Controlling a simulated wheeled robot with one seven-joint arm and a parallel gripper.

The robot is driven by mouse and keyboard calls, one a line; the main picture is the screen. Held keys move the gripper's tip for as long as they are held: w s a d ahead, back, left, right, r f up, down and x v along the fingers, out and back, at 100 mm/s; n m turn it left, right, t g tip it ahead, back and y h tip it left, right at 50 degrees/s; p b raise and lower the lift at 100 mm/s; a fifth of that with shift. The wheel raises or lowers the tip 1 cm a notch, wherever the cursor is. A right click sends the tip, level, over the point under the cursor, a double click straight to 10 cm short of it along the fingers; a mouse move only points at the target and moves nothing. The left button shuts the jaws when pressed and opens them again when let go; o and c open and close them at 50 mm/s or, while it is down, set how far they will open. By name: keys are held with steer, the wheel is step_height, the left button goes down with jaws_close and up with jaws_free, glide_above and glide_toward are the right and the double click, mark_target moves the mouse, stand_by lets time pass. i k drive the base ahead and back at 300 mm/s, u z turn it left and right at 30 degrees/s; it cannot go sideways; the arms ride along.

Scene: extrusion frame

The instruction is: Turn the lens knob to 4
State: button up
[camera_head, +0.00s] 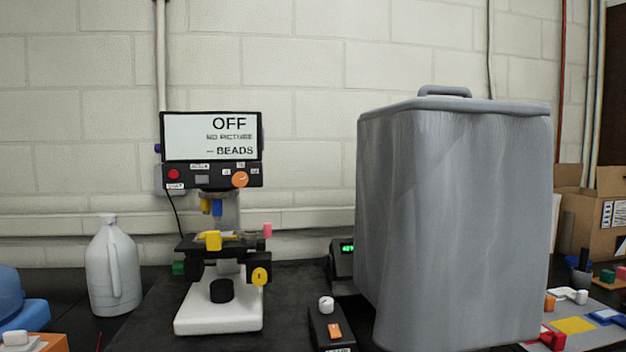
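A microscope (218,316) with a white base stands on the dark bench at the left. Its screen (211,136) reads "OFF", "NO PICTURE" and "-- BEADS". On the black panel below the screen, a round orange knob (239,179) sits at the right with small white labels around it. The labels and the knob's setting are too small to read, so I cannot confirm that it is the lens knob. A red button (174,174) is at the panel's left. A yellow knob (259,276) is on the microscope's lower right side. My gripper is not in view.
A large grey covered bin (452,220) stands close on the right. A small black box (328,325) with a white knob and an orange switch sits between. A white jug (112,268) is left of the microscope. A cardboard box (590,225) is at far right.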

mark_target(240, 179)
steer(key=z, duration=0.7)
steer(key=k, duration=1)
steer(key=u, duration=1.65)
steer(key=i, duration=1)
